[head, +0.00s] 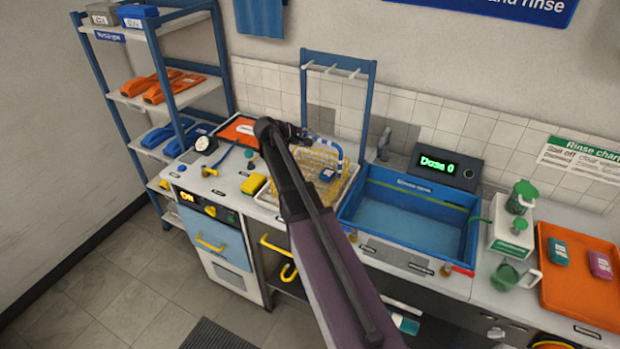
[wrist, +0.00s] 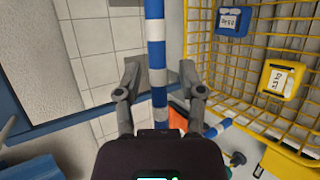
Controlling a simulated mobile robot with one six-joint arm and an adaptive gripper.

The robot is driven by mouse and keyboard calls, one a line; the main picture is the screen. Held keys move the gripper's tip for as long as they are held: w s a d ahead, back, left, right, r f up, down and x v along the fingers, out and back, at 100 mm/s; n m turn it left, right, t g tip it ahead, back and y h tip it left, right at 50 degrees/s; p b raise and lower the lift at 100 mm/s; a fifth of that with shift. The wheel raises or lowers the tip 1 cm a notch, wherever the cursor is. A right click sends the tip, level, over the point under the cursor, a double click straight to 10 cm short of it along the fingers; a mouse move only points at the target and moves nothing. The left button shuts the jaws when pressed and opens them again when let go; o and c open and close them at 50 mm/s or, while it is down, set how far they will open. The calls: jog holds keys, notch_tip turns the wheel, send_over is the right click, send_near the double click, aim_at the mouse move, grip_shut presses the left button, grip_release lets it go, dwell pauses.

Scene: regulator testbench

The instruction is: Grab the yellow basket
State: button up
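The yellow wire basket (head: 318,162) stands on the counter left of the blue sink, partly hidden behind my arm in the head view. Its blue-and-white striped handle (head: 338,150) rises above it. My gripper (head: 300,134) is at the handle, above the basket. In the wrist view my gripper (wrist: 163,82) is open, with the striped handle (wrist: 156,60) between its fingers and gaps on both sides. The basket's wire wall (wrist: 237,85) fills the right side there. A blue labelled item (wrist: 233,20) and a yellow labelled item (wrist: 280,78) lie inside it.
A blue rack with pegs (head: 371,70) stands behind the basket. The blue sink (head: 415,222) is to its right. A yellow block (head: 253,184) and a gauge (head: 205,145) are on the left counter. An orange tray (head: 585,295) lies far right.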

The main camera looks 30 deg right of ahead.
grip_shut()
jog(key=shift+w+r+p, duration=0.1)
jog(key=shift+r+p, duration=0.2)
jog(key=shift+p, duration=0.05)
notch_tip(320, 180, up, 9)
jog(key=p, duration=0.9)
jog(key=shift+r, duration=0.2)
dwell(0.7)
